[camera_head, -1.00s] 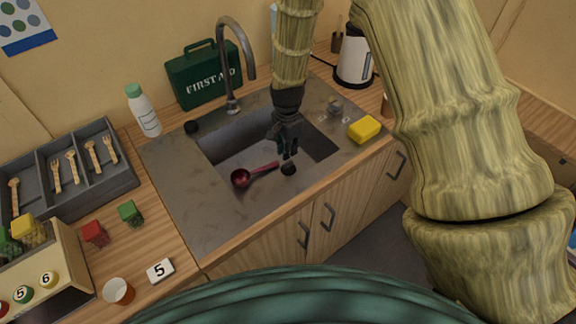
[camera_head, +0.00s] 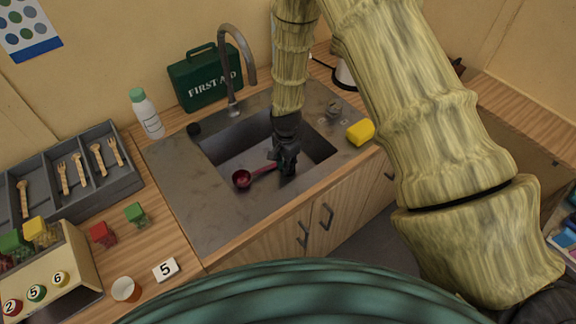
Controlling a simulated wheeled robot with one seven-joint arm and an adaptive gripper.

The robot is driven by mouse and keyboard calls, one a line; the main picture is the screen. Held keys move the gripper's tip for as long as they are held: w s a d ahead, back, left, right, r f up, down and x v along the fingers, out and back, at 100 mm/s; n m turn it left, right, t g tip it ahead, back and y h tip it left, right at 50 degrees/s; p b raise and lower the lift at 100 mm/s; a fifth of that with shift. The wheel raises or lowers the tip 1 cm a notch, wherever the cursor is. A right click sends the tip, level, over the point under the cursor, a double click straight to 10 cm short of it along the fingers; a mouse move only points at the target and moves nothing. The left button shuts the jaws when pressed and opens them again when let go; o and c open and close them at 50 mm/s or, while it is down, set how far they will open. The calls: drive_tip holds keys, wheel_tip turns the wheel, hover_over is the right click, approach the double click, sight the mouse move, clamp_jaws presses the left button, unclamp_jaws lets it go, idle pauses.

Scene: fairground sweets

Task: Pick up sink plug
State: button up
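My gripper (camera_head: 287,168) points down at the front edge of the sink (camera_head: 230,165), just right of the red scoop (camera_head: 243,179). Its fingers are dark and small here, and I cannot tell whether they are open or closed. A small dark round object, possibly the sink plug, lay at this spot earlier and is now hidden by the gripper. Another small black round object (camera_head: 194,129) sits on the counter's back left, by the tap. I cannot tell for certain which is the sink plug.
The tap (camera_head: 235,70) rises behind the sink. A yellow sponge (camera_head: 361,132) lies to the right. A green first aid box (camera_head: 203,80) and a white bottle (camera_head: 147,114) stand behind. A grey cutlery tray (camera_head: 70,205) is at left. The steel surface at front left is clear.

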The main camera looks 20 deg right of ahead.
drive_tip(key=shift+f, duration=0.2)
clamp_jaws()
drive_tip(key=shift+r, duration=0.15)
